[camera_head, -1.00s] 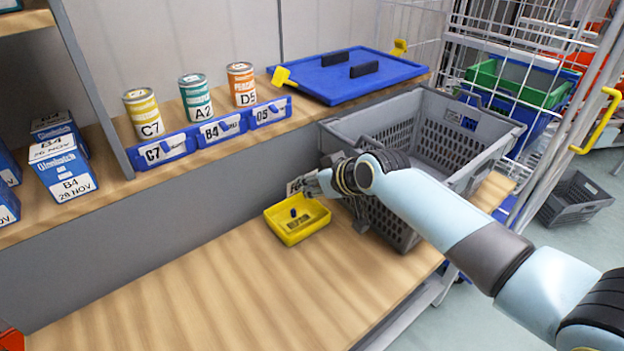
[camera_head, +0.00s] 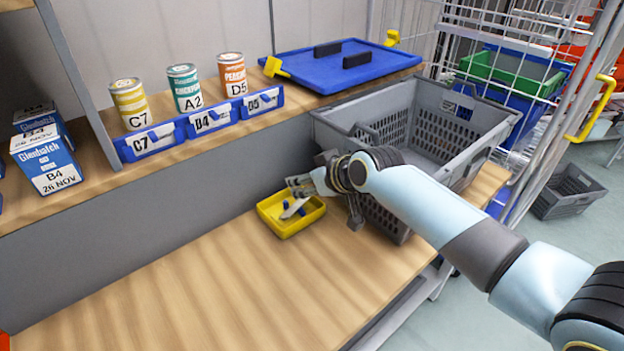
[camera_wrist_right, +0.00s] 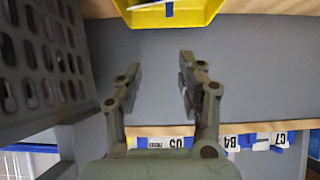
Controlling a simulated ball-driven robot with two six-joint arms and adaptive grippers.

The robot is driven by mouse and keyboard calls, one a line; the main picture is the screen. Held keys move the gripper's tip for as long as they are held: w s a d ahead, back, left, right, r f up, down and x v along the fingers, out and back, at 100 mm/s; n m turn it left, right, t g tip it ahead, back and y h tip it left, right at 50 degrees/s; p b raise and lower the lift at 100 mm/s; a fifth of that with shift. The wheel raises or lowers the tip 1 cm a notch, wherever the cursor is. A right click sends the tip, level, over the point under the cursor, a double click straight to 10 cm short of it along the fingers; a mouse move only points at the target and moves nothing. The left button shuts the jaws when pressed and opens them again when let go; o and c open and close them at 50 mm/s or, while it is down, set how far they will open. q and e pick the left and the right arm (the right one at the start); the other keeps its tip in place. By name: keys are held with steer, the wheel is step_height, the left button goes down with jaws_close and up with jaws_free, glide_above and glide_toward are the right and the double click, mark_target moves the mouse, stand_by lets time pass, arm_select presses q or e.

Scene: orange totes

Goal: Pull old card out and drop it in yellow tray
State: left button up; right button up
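My right gripper (camera_head: 300,186) is just behind the yellow tray (camera_head: 262,212). In the right wrist view the gripper (camera_wrist_right: 160,72) is open, with nothing between its fingers. A pale card (camera_head: 294,208) lies tilted in the tray beside a small blue item. Part of the card (camera_wrist_right: 152,3) shows at the top edge of the wrist view, in the tray (camera_wrist_right: 172,20). Blue label holders on the shelf bear cards C7 (camera_head: 153,138), B4 (camera_head: 212,118) and D5 (camera_head: 262,100). My left gripper is not in view.
A grey crate (camera_head: 352,140) stands right beside my right gripper. Cans stand behind the label holders, and blue boxes (camera_head: 45,160) are at the left. A blue lid (camera_head: 330,68) lies on the shelf. The front of the wooden bench (camera_head: 200,285) is clear.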

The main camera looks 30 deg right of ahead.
steer(key=v, duration=1.2)
steer(key=shift+f, duration=0.15)
